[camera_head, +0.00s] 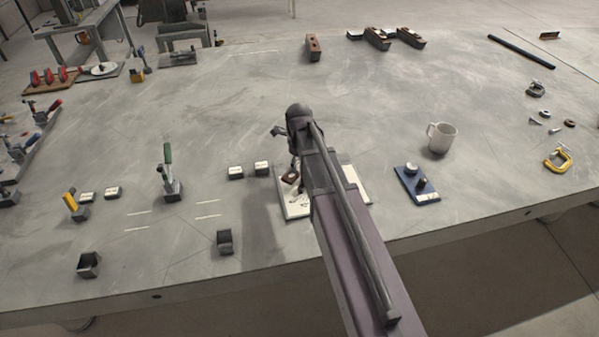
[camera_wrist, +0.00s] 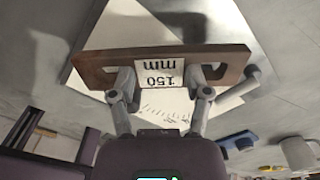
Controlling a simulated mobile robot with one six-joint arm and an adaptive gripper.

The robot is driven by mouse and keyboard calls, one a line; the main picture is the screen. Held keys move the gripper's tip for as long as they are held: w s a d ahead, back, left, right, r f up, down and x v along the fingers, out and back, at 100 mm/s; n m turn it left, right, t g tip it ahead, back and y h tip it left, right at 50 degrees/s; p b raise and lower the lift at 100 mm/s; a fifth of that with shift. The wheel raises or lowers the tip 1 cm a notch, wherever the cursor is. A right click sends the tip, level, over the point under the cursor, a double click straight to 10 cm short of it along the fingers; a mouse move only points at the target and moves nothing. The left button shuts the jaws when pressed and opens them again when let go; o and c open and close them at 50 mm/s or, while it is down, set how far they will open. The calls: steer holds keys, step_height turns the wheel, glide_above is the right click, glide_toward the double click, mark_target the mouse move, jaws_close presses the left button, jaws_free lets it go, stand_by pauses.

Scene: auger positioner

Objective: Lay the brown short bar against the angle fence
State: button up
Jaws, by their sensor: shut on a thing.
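The brown short bar shows in the wrist view (camera_wrist: 100,66), with a white "150 mm" label on its face and a hole near each end. My gripper (camera_wrist: 162,88) is shut on it near its middle, with one finger on each side of the label. In the head view my gripper (camera_head: 292,160) is over a white marked board (camera_head: 297,208), and a small part of the brown bar (camera_head: 290,177) shows below it. My arm hides much of the board. I cannot make out the angle fence clearly. The gap between bar and board cannot be told.
A blue plate (camera_head: 417,186) with small parts and a white mug (camera_head: 442,138) stand right of the board. Two small white-topped blocks (camera_head: 249,170), a green-handled clamp (camera_head: 169,178) and a dark holder (camera_head: 225,242) are to the left.

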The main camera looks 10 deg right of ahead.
mark_target(299, 166)
steer(key=shift+f+b, duration=1.75)
steer(key=shift+f, duration=0.1)
steer(key=shift+f, duration=0.1)
steer(key=o, duration=1.3)
steer(key=shift+o, duration=0.2)
step_height(299, 166, up, 12)
steer(key=p, duration=1.2)
steer(key=shift+s, duration=0.1)
